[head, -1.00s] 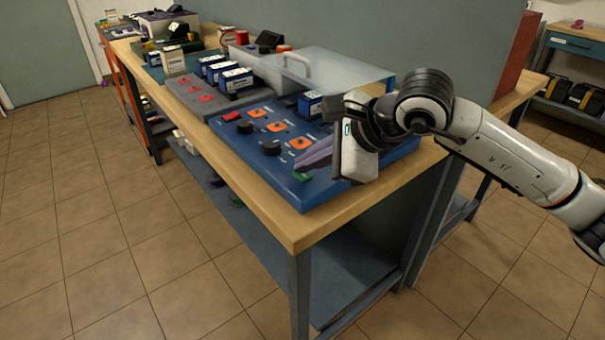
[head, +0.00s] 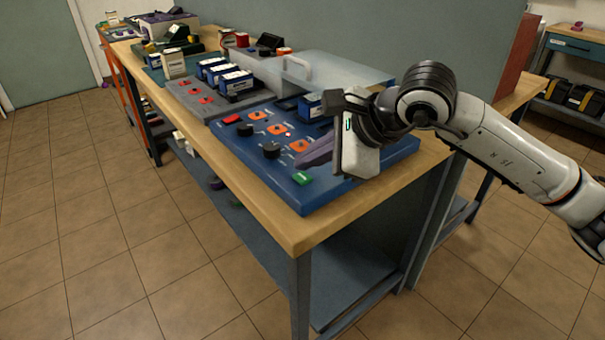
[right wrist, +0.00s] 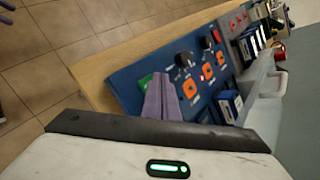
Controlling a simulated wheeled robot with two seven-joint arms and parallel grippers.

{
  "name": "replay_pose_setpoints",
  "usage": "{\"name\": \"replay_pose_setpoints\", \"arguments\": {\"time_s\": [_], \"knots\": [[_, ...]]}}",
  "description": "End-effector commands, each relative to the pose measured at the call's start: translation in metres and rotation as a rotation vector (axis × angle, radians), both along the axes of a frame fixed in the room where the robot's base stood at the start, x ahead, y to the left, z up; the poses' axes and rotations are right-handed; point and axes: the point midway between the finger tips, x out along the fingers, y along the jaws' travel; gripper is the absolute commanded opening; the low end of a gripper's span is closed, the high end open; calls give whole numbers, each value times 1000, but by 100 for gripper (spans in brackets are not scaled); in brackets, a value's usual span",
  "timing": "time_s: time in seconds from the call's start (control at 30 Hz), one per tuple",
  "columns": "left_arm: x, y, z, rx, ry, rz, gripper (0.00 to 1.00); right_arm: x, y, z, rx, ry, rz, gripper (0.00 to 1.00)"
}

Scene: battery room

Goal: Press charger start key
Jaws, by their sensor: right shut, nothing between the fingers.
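The blue charger panel (head: 323,190) lies on the near end of the wooden bench. A green key (head: 302,178) sits near its front corner; it also shows in the right wrist view (right wrist: 146,81), partly behind my fingers. I take it for the start key; its label is too small to read. My right gripper (head: 304,160) is shut and empty, its purple fingers pointing left over the panel, just behind the green key in the head view. The fingers (right wrist: 158,98) also show in the right wrist view. I cannot tell whether they touch the key.
The panel also has black knobs (head: 271,150), orange square parts (head: 277,129) and a red button (head: 231,118). A grey panel (head: 193,97) with blue batteries (head: 235,82) lies beyond. A clear cover with a handle (head: 302,68) stands behind. The floor left of the bench is clear.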

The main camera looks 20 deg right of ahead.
Motion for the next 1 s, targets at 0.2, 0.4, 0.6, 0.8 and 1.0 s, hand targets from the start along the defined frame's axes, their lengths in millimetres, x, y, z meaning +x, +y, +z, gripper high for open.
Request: {"name": "replay_pose_setpoints", "arguments": {"time_s": [0.2, 0.4, 0.6, 0.8, 1.0], "knots": [[0, 0, 0, 0, -1, 0, 31, 0, 0, 0, 1, 0, 1, 0], [0, 0, 8, 0, -1, 0, 31, 0, 0, 13, 2, -2, 1, 0], [1, 0, 20, 0, -2, 0, 31, 0, 0, 33, 1, -1, 0, 0], [1, 0, 29, 0, -2, 0, 31, 0, 0, 50, 2, -1, 1, 0], [1, 0, 28, 0, -2, 0, 31, 0, 0, 50, 1, 1, 1, 0]]}}
